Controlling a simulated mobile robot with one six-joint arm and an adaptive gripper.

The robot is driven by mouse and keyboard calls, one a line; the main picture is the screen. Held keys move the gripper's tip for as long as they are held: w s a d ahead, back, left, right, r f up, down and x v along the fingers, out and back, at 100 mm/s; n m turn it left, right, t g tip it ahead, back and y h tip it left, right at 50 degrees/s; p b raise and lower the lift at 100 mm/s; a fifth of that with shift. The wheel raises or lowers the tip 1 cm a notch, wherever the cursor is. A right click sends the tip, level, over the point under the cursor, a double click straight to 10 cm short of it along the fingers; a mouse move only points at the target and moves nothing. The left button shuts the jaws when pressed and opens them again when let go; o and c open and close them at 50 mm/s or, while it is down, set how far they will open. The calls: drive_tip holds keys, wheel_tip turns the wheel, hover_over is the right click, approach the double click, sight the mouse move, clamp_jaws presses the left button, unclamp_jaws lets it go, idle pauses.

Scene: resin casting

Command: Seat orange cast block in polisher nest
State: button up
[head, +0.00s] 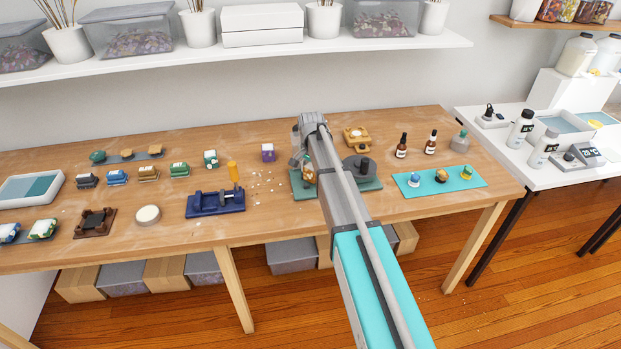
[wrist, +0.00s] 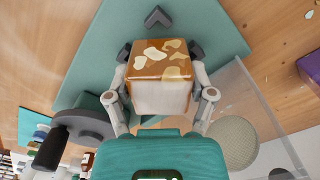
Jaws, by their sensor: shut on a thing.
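My gripper (wrist: 160,58) is shut on the orange cast block (wrist: 160,68), with one finger on each side. The block is amber with pale flakes on top and a whitish near face. In the head view the block (head: 308,174) shows beside my arm, over the left part of the polisher's green base (head: 345,187). A dark V-shaped corner piece (wrist: 157,17) of the nest lies beyond the block in the wrist view, with a gap in the picture. I cannot tell whether the block touches the base. The polisher's grey disc (head: 358,164) is right of my arm.
A blue vise-like fixture (head: 215,203) stands left, with an orange post and white crumbs nearby. A purple block (head: 268,152) is behind left. A wooden fixture (head: 356,137) stands behind the polisher. A turquoise mat (head: 455,184) with small cast pieces lies right. Bottles (head: 402,147) stand behind it.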

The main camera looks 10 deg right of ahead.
sight(311, 167)
drive_tip(key=shift+f+b, duration=0.35)
drive_tip(key=shift+f, duration=0.3)
drive_tip(key=shift+f, duration=0.15)
drive_tip(key=o, duration=1.2)
wheel_tip(311, 167, up, 12)
drive_tip(key=p, duration=1.2)
drive_tip(key=shift+r, duration=0.2)
drive_tip(key=s+n, duration=0.3)
drive_tip(key=s, duration=0.6)
drive_tip(key=s+n, duration=0.3)
drive_tip(key=s, duration=0.7)
drive_tip(key=s+n, duration=0.3)
drive_tip(key=s, duration=0.7)
drive_tip(key=shift+s+d, duration=0.1)
